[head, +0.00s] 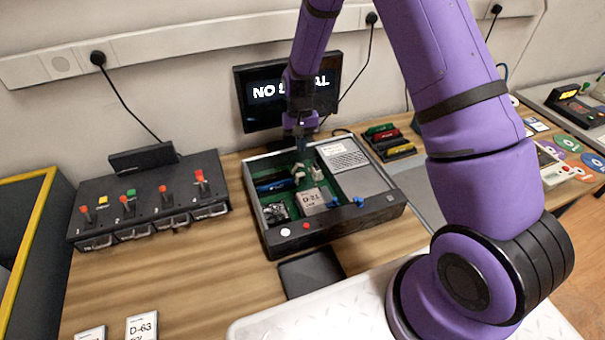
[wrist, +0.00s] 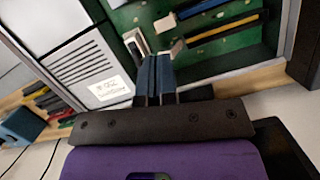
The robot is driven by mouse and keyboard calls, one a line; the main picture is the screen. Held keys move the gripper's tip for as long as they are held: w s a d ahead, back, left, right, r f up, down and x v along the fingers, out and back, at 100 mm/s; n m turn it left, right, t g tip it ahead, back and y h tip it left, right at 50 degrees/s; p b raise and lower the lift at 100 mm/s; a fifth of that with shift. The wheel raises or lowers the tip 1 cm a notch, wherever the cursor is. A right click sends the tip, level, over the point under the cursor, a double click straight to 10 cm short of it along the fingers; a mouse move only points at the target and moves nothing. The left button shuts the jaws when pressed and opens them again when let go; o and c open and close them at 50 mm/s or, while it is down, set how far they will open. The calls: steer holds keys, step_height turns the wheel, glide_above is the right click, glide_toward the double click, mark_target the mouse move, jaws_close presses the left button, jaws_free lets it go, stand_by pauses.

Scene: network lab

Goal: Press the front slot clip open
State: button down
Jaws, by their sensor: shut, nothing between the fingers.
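The open computer case (head: 278,243) lies on the bench with its green board facing up. Two slots hold a blue stick (wrist: 198,8) and a stick with a yellow edge (wrist: 225,31). A pale clip (wrist: 165,23) stands at the blue stick's slot end, and another pale clip (wrist: 177,47) at the yellow-edged one. In the head view pale clips (head: 299,171) show small and close together. My gripper (wrist: 155,60) is shut and empty, over the back part of the case. Its blue fingertips appear beside the clips; I cannot tell whether they touch. It also shows in the head view (head: 300,141).
A monitor (head: 258,110) reading NO SIGNAL stands behind the case. A switch box (head: 150,205) is at left, and a rack of coloured sticks (head: 390,142) at right. A dark pad (head: 311,273) lies in front. The case walls rise around the board.

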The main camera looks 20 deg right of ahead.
mark_target(302, 174)
steer(key=shift+x, duration=3.5)
